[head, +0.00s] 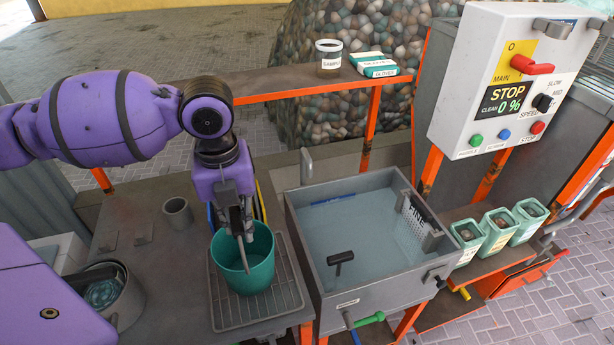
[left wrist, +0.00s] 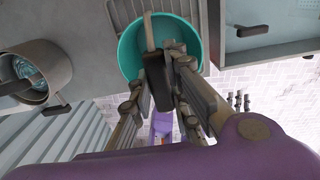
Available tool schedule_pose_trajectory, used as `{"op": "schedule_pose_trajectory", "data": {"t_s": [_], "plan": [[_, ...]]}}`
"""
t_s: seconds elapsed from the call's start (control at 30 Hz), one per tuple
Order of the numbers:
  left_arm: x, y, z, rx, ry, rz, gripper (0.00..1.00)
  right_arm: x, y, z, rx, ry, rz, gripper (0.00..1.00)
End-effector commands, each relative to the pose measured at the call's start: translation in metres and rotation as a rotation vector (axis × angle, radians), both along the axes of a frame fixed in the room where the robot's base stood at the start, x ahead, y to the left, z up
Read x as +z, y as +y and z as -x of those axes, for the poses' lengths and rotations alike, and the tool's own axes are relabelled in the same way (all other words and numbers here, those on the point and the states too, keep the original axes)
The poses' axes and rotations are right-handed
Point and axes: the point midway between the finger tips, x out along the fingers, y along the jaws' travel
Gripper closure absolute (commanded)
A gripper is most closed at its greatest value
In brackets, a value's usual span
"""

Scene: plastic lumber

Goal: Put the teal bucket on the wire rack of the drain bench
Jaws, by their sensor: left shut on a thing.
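The teal bucket (head: 259,262) is upright over the wire rack (head: 228,312) of the drain bench in the head view. It hides the rack's middle, and I cannot tell whether its base touches the wires. My left gripper (head: 240,222) is above the bucket, shut on it at the rim or handle. A grey bar slants down into the bucket's mouth. In the left wrist view the bucket (left wrist: 131,48) lies ahead of the left gripper (left wrist: 160,80), whose fingers hide part of the rim. My right gripper is not in view.
A water-filled sink (head: 365,285) adjoins the rack on the right. A grey cup (head: 177,213) and a round grey vessel (head: 122,300) stand to the left. A shelf behind holds a sample jar (head: 328,58). A control box (head: 515,80) stands at right, above several small pale-green containers (head: 497,230).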

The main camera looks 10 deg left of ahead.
Motion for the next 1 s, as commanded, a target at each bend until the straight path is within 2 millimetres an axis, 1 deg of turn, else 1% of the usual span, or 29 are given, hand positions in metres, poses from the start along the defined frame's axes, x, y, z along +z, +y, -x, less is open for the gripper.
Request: {"op": "schedule_pose_trajectory", "data": {"t_s": [0.2,0.23,0.33,0.37,0.63,0.77,0.87,1.0], "plan": [[-0.005,0.000,0.001,0.001,0.003,0.001,1.00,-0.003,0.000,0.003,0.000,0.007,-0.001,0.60],[-0.005,0.000,0.001,0.001,0.004,0.000,0.80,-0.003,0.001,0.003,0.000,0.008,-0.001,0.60],[-0.005,0.000,0.001,0.001,0.004,0.000,0.67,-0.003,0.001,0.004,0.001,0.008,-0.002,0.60],[-0.005,0.000,0.001,0.001,0.004,0.000,0.65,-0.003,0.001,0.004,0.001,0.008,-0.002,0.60],[-0.004,0.000,0.001,0.001,0.004,0.000,0.65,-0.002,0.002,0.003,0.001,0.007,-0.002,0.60],[0.003,0.000,0.000,0.001,0.001,0.000,0.65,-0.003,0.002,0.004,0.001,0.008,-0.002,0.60],[0.018,0.000,-0.001,0.001,0.000,0.000,0.65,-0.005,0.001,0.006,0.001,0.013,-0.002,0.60],[0.049,0.000,-0.001,0.001,-0.002,-0.001,0.65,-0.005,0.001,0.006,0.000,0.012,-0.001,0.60]]}}
